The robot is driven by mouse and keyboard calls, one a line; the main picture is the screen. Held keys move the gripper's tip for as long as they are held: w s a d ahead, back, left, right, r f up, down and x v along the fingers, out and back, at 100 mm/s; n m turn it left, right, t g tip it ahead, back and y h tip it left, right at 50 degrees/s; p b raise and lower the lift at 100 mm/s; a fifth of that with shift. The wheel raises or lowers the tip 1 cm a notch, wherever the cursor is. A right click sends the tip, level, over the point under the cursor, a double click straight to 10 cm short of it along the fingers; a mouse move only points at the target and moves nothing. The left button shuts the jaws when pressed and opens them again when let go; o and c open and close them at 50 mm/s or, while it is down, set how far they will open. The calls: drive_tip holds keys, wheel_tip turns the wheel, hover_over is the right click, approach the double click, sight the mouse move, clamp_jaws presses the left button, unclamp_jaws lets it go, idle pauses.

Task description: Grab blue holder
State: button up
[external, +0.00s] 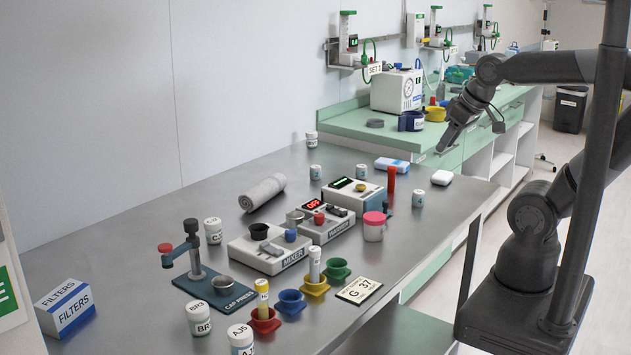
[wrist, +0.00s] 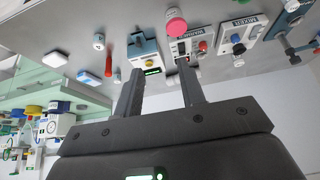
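The blue holder (external: 291,302) is a small cup-shaped stand on the near part of the steel table in the external view. It looks empty. A green holder (external: 337,270) sits just behind. My gripper (external: 442,146) is high at the back right, above the table's far end and well away from the blue holder. In the wrist view my gripper's two fingers (wrist: 158,82) are apart with nothing between them. I cannot make out the blue holder there.
A label plate (external: 359,291) lies right of the holders. White jars (external: 198,318) are in front left. A dark blue cup (external: 411,121) stands on the green bench.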

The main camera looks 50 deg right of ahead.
idle(0.3)
drive_tip(key=o, duration=0.8)
drive_tip(key=shift+o, duration=0.2)
drive_tip(key=w+a+n+g, duration=0.2)
drive_tip(key=w+a+n, duration=0.55)
drive_tip(key=n, duration=0.25)
drive_tip(key=n+g, duration=0.4)
drive_tip(key=n, duration=2.2)
hover_over(289, 293)
wheel_tip(289, 293, down, 16)
drive_tip(key=f, duration=0.1)
drive_tip(key=a+f, duration=0.1)
drive_tip(key=f, duration=0.3)
drive_tip(key=shift+s+a, duration=0.2)
drive_tip(key=shift+s, duration=0.15)
drive_tip(key=shift+s+f, duration=0.15)
drive_tip(key=shift+f, duration=1.35)
drive_tip(key=shift+s+f, duration=0.1)
drive_tip(key=shift+f, duration=1.35)
